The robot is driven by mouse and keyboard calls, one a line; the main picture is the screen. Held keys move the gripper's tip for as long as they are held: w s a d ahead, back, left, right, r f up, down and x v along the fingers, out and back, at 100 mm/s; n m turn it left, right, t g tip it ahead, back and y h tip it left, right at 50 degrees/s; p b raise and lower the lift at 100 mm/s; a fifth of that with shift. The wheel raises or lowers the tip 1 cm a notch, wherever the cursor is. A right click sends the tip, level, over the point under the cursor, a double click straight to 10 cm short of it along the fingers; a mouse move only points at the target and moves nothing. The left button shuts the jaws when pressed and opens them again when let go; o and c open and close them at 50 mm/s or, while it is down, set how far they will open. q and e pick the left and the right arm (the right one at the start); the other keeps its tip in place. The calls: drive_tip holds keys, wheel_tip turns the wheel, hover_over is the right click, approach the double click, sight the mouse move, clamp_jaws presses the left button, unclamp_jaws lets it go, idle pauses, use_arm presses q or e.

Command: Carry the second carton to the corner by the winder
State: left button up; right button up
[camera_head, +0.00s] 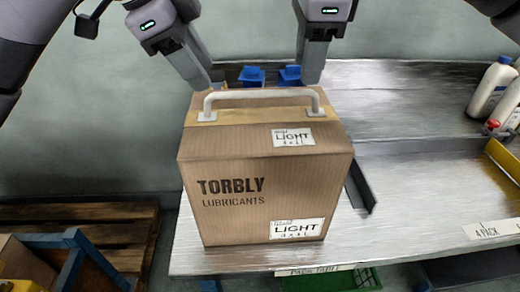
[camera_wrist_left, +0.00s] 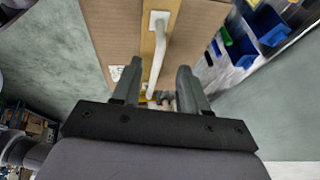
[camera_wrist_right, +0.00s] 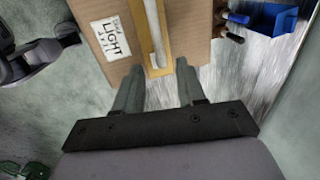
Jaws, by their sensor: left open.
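A brown carton (camera_head: 265,195) printed "TORBLY LUBRICANTS", with white "LIGHT" labels, stands upright on the metal bench (camera_head: 400,215). A white handle (camera_head: 262,94) runs across its taped top. My left gripper (camera_head: 208,84) is open at the handle's left end; in the left wrist view the handle (camera_wrist_left: 161,60) runs between its fingers. My right gripper (camera_head: 309,78) is open at the right end; in its wrist view the handle (camera_wrist_right: 154,35) lies ahead between the fingers. Contact with the handle cannot be told. I cannot identify a winder.
Blue bins (camera_head: 268,75) stand behind the carton. White bottles (camera_head: 492,87) and a yellow tray (camera_head: 504,158) are at the right. A wooden pallet (camera_head: 110,225) and a blue frame (camera_head: 72,260) are low at the left. A green crate (camera_head: 350,279) sits below the bench edge.

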sight(220, 95)
use_arm(q)
drive_tip(key=shift+x, duration=3.55)
use_arm(e)
drive_tip(key=shift+w+f, duration=0.2)
drive_tip(key=shift+f, duration=0.95)
drive_tip(key=shift+w+f, duration=0.25)
drive_tip(key=shift+f, duration=0.9)
drive_tip(key=shift+w+f, duration=0.2)
drive_tip(key=shift+f, duration=0.95)
use_arm(q)
clamp_jaws()
use_arm(e)
clamp_jaws()
use_arm(q)
drive_tip(key=shift+r, duration=0.1)
